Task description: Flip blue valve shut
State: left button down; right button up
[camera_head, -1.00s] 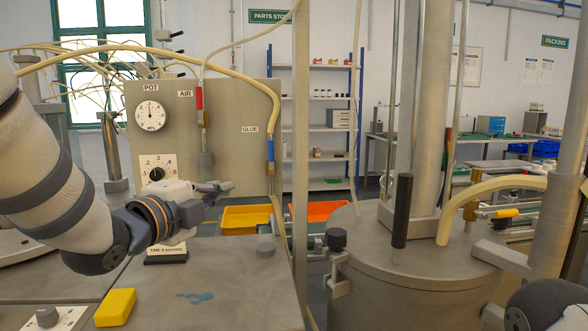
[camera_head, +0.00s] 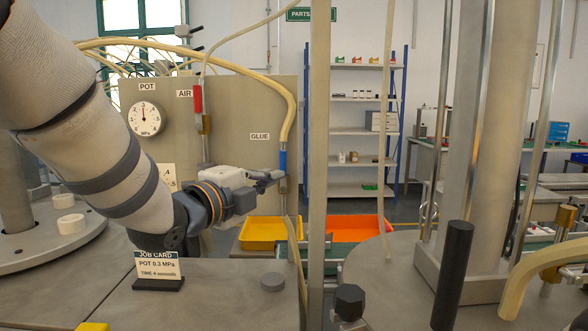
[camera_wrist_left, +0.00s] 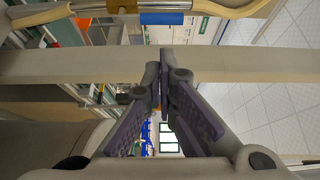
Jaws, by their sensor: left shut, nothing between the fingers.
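The blue valve (camera_head: 283,162) is a blue sleeve on the hose line beside the GLUE label (camera_head: 259,137), at the right edge of the grey panel. It also shows in the left wrist view (camera_wrist_left: 162,18), lying across the top of the picture with brass next to it. My left gripper (camera_head: 280,175) is shut and empty, its tips overlapping the line just below the blue sleeve in the head view. In the wrist view the closed fingertips (camera_wrist_left: 166,52) are below the sleeve in the picture; contact cannot be told. My right gripper is not in view.
A red-sleeved AIR line (camera_head: 197,98) hangs left on the panel (camera_head: 230,100). A grey post (camera_head: 318,180) stands just right of the blue valve. Yellow (camera_head: 262,243) and orange (camera_head: 350,236) bins sit behind. A job card (camera_head: 158,266) stands on the bench below my arm.

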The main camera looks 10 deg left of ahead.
aim_at(283, 164)
pick_arm(q)
jog(key=x, duration=0.9)
jog(key=shift+a+r+n+t, duration=0.1)
jog(key=shift+a+n+t, duration=0.3)
jog(key=shift+n, duration=0.4)
jog(key=a+f+n+t+y, duration=0.1)
jog(key=a+n+t+y, duration=0.1)
jog(key=n, duration=0.5)
jog(key=a+f+n+t+y, duration=0.1)
jog(key=a+n+t+y, duration=0.1)
jog(key=n+y, duration=0.2)
jog(key=s+a+f+n+t+y, duration=0.1)
jog(key=a+n+t+y, duration=0.1)
jog(key=n, duration=0.7)
jog(key=shift+a+f+n+y, duration=0.25)
jog(key=shift+n+y, duration=0.15)
jog(key=shift+y, duration=0.4)
jog(key=shift+s, duration=0.1)
jog(key=shift+f, duration=0.15)
